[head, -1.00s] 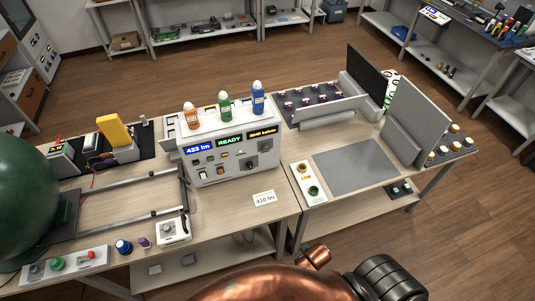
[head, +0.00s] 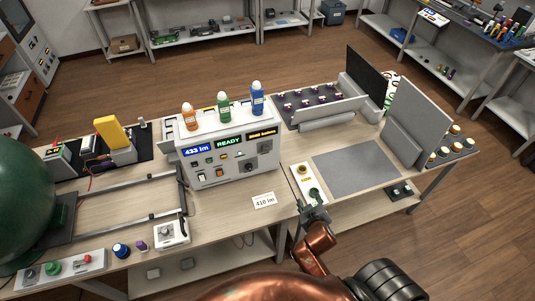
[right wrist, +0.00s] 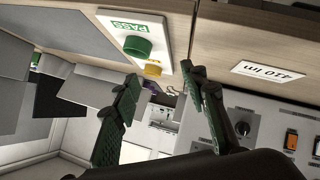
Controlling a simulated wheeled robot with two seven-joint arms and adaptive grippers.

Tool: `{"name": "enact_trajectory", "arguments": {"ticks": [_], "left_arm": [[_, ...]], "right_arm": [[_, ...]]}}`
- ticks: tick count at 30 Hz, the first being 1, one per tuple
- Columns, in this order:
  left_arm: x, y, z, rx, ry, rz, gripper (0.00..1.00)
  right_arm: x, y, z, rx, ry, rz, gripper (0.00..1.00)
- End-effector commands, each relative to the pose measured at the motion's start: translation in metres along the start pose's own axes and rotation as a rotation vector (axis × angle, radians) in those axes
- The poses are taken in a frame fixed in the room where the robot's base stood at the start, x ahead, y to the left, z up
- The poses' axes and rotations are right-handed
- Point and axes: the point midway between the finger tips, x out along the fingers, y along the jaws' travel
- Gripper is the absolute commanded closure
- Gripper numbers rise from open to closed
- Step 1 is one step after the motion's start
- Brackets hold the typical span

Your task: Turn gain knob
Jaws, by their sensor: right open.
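A white instrument box (head: 225,174) stands on the bench with lit displays and dark knobs on its front panel. One dark knob (head: 250,165) sits at the panel's lower right; a black knob on this panel also shows in the right wrist view (right wrist: 242,128). The knob labels are too small to read, so I cannot tell which is gain. My right gripper (head: 314,212) is right of the panel, near the bench's front edge, apart from the knobs. In the right wrist view, its fingers (right wrist: 160,76) are spread and empty. My left gripper is out of view.
A white plate marked PASS (right wrist: 120,30) with green and yellow buttons lies close to my right gripper. A 410 lm card (head: 264,200) lies before the box. Bottles (head: 224,107) stand on the box. A green sphere (head: 30,210) fills the far left.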

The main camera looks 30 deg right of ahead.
Motion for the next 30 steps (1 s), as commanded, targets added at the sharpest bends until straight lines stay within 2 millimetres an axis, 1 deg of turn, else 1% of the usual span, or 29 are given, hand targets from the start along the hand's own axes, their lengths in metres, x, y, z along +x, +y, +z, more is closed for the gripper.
{"name": "enact_trajectory", "arguments": {"ticks": [1,2,3,5,6,9,12,15,19,27,30], "left_arm": [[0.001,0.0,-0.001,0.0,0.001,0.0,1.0],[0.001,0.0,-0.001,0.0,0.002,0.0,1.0],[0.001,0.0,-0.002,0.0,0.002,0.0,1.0],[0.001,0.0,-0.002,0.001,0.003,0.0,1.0],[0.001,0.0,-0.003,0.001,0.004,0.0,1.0],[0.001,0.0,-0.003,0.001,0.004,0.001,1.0],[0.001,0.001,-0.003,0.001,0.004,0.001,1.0],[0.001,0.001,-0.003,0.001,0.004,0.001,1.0],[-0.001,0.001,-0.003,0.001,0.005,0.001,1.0],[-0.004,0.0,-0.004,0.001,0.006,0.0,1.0],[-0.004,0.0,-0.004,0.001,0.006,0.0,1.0]], "right_arm": [[0.004,0.005,-0.02,-0.02,0.063,0.035,0.6],[0.005,0.009,-0.034,-0.035,0.106,0.057,0.6],[0.008,0.011,-0.053,-0.062,0.169,0.084,0.6],[0.009,0.009,-0.084,-0.113,0.273,0.12,0.6],[0.009,0.006,-0.105,-0.152,0.342,0.139,0.6],[0.005,-0.009,-0.147,-0.245,0.488,0.161,0.6],[0.0,-0.026,-0.173,-0.316,0.582,0.162,0.6],[-0.003,-0.037,-0.186,-0.356,0.631,0.158,0.6],[0.003,-0.04,-0.197,-0.371,0.65,0.156,0.6],[0.036,-0.038,-0.223,-0.37,0.648,0.157,0.6],[0.047,-0.038,-0.229,-0.37,0.647,0.156,0.6]]}}
